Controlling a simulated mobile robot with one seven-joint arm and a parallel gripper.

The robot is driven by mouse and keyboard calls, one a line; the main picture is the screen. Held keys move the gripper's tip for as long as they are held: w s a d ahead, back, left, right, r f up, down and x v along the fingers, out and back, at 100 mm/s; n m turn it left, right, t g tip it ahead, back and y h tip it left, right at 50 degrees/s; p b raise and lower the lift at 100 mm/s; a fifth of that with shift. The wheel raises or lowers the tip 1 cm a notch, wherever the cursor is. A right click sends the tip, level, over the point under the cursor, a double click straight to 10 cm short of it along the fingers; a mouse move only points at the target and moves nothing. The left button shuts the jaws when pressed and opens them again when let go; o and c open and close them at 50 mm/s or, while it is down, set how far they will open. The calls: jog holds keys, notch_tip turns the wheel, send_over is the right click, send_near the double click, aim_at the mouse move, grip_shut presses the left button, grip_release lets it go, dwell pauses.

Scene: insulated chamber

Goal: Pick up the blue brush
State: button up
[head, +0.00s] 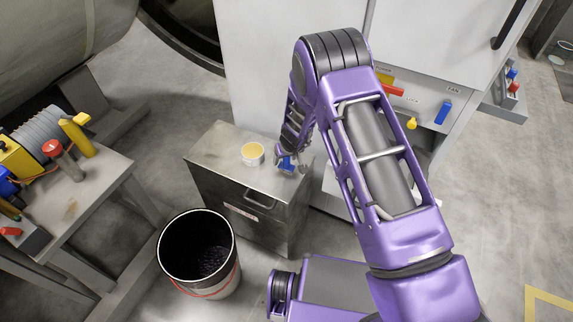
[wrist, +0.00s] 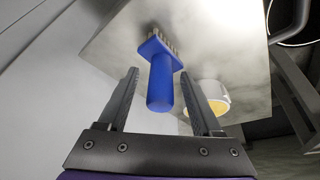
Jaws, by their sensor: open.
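The blue brush (wrist: 160,75) has a thick blue handle and pale bristles. In the wrist view it lies on the metal cabinet top, with its handle end pointing toward my gripper (wrist: 158,92). The two fingers are open on either side of the handle, with gaps visible between them and it. In the head view the brush (head: 287,163) is a small blue shape near the right side of the cabinet top, partly hidden by my gripper (head: 290,158).
A white tub with yellow contents (head: 252,154) stands on the metal cabinet (head: 215,150), left of the brush. A bucket with dark contents (head: 232,285) stands on the floor in front. A table with tools (head: 95,175) is at left. A white cabinet (head: 270,60) rises behind.

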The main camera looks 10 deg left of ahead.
grip_shut()
jog(key=shift+r, duration=0.15)
notch_tip(320, 180, up, 10)
jog(key=shift+f+p, duration=0.1)
jog(key=shift+p, duration=1)
